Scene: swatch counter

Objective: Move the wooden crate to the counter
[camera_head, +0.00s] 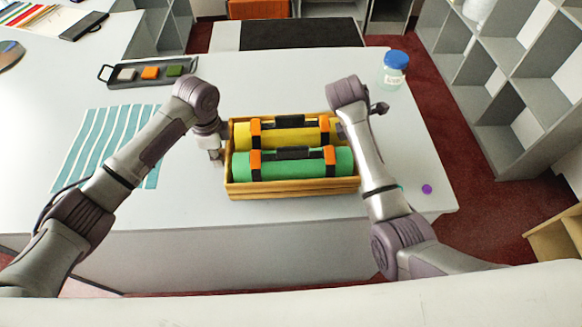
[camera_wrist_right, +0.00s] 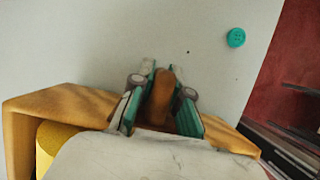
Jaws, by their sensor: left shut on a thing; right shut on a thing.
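The wooden crate (camera_head: 292,189) is over the white counter (camera_head: 215,225), near its front edge. I cannot tell whether it touches the top. It holds a yellow roll (camera_head: 283,137) and a green roll (camera_head: 293,165), each with orange bands and a black handle. My left gripper (camera_head: 214,153) is shut on the crate's left side. My right gripper is mostly hidden behind my arm in the head view. In the right wrist view, my right gripper (camera_wrist_right: 160,108) is shut around a brown part of the crate's wall (camera_wrist_right: 62,103).
A jar with a blue lid (camera_head: 394,70) stands at the back right. A purple disc (camera_head: 427,189) lies right of the crate. Striped teal swatches (camera_head: 108,140) and a black tray (camera_head: 148,72) are at the left. Grey shelves (camera_head: 505,80) stand at the right.

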